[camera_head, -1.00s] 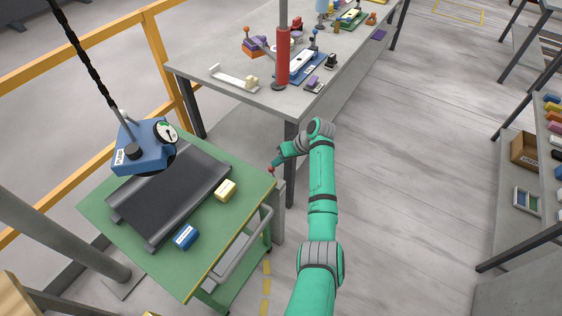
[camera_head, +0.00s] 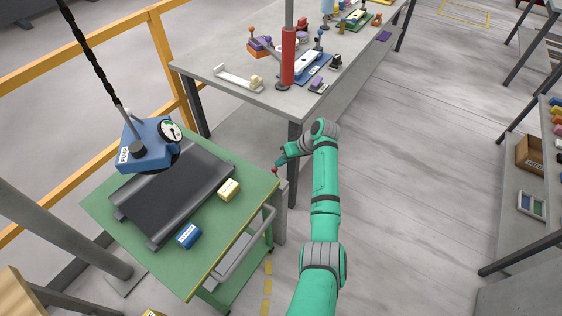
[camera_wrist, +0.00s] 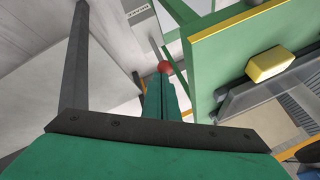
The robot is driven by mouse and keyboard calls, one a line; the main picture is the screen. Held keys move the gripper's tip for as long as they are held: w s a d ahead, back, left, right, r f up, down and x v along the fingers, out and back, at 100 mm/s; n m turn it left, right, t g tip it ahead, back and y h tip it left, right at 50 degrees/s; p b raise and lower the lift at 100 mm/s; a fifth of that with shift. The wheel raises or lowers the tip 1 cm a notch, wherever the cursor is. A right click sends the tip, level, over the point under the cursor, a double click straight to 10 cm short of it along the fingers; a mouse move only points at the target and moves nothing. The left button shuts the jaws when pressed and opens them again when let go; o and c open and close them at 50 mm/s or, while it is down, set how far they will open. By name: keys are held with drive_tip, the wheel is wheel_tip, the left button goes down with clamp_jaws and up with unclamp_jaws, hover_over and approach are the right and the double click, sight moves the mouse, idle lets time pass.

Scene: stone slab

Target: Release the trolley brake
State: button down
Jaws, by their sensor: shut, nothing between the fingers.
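The green trolley (camera_head: 152,258) stands at the left, with a grey handle rail (camera_head: 243,252) on its near right side. A small red ball knob (camera_head: 274,170), apparently the brake lever's end, sits at the trolley's right corner. In the wrist view the red knob (camera_wrist: 165,68) is just beyond my fingertips, beside the green trolley edge. A pale rod shows by it. My gripper (camera_head: 279,162) is shut with nothing between its fingers, right at the knob. It also shows in the wrist view (camera_wrist: 161,82). I cannot tell whether it touches the knob.
The trolley carries a dark slab-like bed (camera_head: 172,195), a yellow block (camera_head: 229,190) and a blue block (camera_head: 188,235). A blue hoist unit (camera_head: 146,150) hangs over it. A grey workbench (camera_head: 235,85) with a red post (camera_head: 288,58) stands behind.

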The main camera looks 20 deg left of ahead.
drive_tip(key=shift+r, duration=0.8)
drive_tip(key=w+r, duration=0.3)
drive_tip(key=r, duration=0.8)
drive_tip(key=shift+w+d, duration=0.15)
drive_tip(key=shift+d, duration=0.1)
